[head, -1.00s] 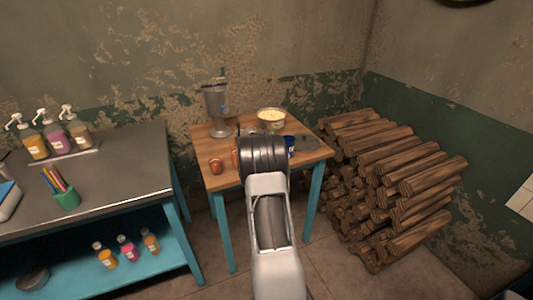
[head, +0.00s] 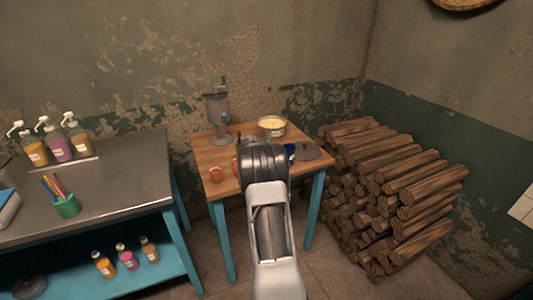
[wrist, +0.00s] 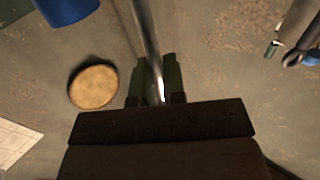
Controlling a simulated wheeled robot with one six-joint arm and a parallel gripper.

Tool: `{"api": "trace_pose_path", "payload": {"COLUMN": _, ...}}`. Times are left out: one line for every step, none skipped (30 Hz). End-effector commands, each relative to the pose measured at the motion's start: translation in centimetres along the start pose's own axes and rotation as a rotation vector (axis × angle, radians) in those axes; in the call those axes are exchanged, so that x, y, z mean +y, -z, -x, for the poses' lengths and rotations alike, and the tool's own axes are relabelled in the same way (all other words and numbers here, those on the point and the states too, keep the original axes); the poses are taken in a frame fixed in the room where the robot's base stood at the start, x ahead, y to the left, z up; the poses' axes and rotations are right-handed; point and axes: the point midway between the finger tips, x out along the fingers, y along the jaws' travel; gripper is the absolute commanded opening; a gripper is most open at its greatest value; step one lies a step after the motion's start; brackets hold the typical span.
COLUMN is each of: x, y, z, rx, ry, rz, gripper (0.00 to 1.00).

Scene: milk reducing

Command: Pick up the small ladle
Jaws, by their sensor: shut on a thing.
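My gripper (wrist: 156,66) is shut on a thin shiny metal rod, which looks like the handle of the small ladle (wrist: 147,32). The handle runs up between the two dark fingers and out of the top of the wrist view. The ladle's bowl is not visible. In the head view my dark wrist link covers the gripper and the ladle over the front of the small wooden table (head: 213,157).
Stacked logs (head: 395,185) lie right; a metal workbench (head: 110,190) stands left.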

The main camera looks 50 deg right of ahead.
Motion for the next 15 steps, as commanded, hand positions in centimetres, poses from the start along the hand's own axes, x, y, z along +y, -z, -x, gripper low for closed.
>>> {"api": "trace_pose_path", "payload": {"x": 0.0, "y": 0.2, "z": 0.0, "rx": 0.002, "ry": 0.000, "rz": -0.001, "gripper": 0.00}}
{"api": "trace_pose_path", "payload": {"x": 0.0, "y": 0.3, "z": 0.0, "rx": 0.002, "ry": 0.000, "rz": -0.001, "gripper": 0.00}}
{"api": "trace_pose_path", "payload": {"x": 0.0, "y": 0.6, "z": 0.0, "rx": 0.003, "ry": -0.001, "rz": -0.001, "gripper": 0.00}}
{"api": "trace_pose_path", "payload": {"x": 0.0, "y": 0.8, "z": 0.0, "rx": 0.003, "ry": -0.001, "rz": -0.001, "gripper": 0.00}}
{"api": "trace_pose_path", "payload": {"x": 0.0, "y": 1.1, "z": 0.0, "rx": 0.004, "ry": -0.001, "rz": -0.001, "gripper": 0.00}}
{"api": "trace_pose_path", "payload": {"x": 0.0, "y": 1.4, "z": 0.0, "rx": 0.004, "ry": -0.001, "rz": -0.001, "gripper": 0.00}}
{"api": "trace_pose_path", "payload": {"x": 0.0, "y": 1.8, "z": 0.0, "rx": 0.004, "ry": -0.001, "rz": -0.001, "gripper": 0.00}}
{"api": "trace_pose_path", "payload": {"x": 0.0, "y": 2.2, "z": 0.0, "rx": 0.004, "ry": 0.000, "rz": -0.002, "gripper": 0.00}}
{"api": "trace_pose_path", "payload": {"x": 0.0, "y": 2.9, "z": 0.0, "rx": 0.005, "ry": 0.000, "rz": -0.002, "gripper": 0.00}}
{"api": "trace_pose_path", "payload": {"x": 0.0, "y": 3.4, "z": 0.0, "rx": 0.005, "ry": -0.001, "rz": -0.002, "gripper": 0.00}}
{"api": "trace_pose_path", "payload": {"x": 0.0, "y": 3.9, "z": 0.4, "rx": 0.004, "ry": 0.000, "rz": -0.003, "gripper": 0.00}}
{"api": "trace_pose_path", "payload": {"x": 0.1, "y": 4.6, "z": 1.1, "rx": 0.004, "ry": 0.000, "rz": -0.002, "gripper": 0.00}}
{"api": "trace_pose_path", "payload": {"x": 0.2, "y": 5.2, "z": 1.6, "rx": 0.005, "ry": 0.001, "rz": -0.002, "gripper": 0.00}}
{"api": "trace_pose_path", "payload": {"x": 0.3, "y": 5.8, "z": 2.1, "rx": 0.006, "ry": 0.001, "rz": -0.002, "gripper": 0.00}}
{"api": "trace_pose_path", "payload": {"x": 0.4, "y": 6.8, "z": 2.8, "rx": 0.006, "ry": 0.001, "rz": -0.003, "gripper": 0.00}}
